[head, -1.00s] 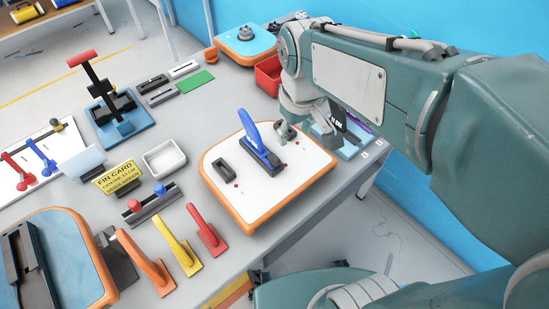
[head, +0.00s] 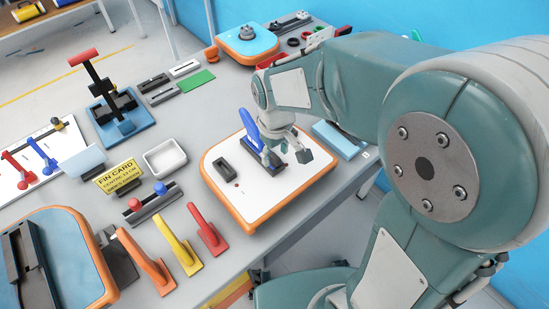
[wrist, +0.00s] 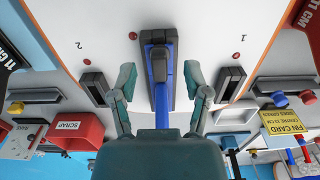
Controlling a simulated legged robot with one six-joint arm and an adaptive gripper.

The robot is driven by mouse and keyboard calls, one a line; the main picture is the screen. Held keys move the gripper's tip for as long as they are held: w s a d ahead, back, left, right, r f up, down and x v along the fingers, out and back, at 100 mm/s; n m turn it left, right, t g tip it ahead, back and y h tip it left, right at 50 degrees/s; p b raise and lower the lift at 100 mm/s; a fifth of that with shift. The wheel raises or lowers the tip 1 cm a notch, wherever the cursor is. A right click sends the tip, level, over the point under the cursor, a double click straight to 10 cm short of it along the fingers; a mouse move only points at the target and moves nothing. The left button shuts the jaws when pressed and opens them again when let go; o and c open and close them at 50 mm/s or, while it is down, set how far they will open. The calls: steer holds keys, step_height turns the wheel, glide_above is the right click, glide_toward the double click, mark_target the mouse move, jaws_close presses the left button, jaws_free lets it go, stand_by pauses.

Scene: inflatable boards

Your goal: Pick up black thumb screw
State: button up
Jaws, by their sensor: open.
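I cannot surely pick out a black thumb screw in either view. My gripper (head: 288,155) is open, low over the white board with an orange edge (head: 222,207). A blue fin (head: 249,125) stands upright in a black fin box on that board. In the wrist view my open gripper (wrist: 160,78) has one finger on each side of the blue fin (wrist: 160,97) and its black box (wrist: 169,45), with gaps visible. A dark grey piece (wrist: 160,66) shows at the fin between the fingers; I cannot tell what it is. My gripper hides part of the box in the head view.
A black block (head: 223,167) lies on the board's left. A rack (head: 151,207) with red and blue knobs stands left of it. Red, yellow (head: 177,245) and orange fins stand in front. A white tray (head: 164,158) and a yellow card (head: 120,176) are farther left.

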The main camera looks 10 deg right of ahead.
steer(key=shift+f, duration=0.85)
jaws_close()
steer(key=shift+r, duration=0.15)
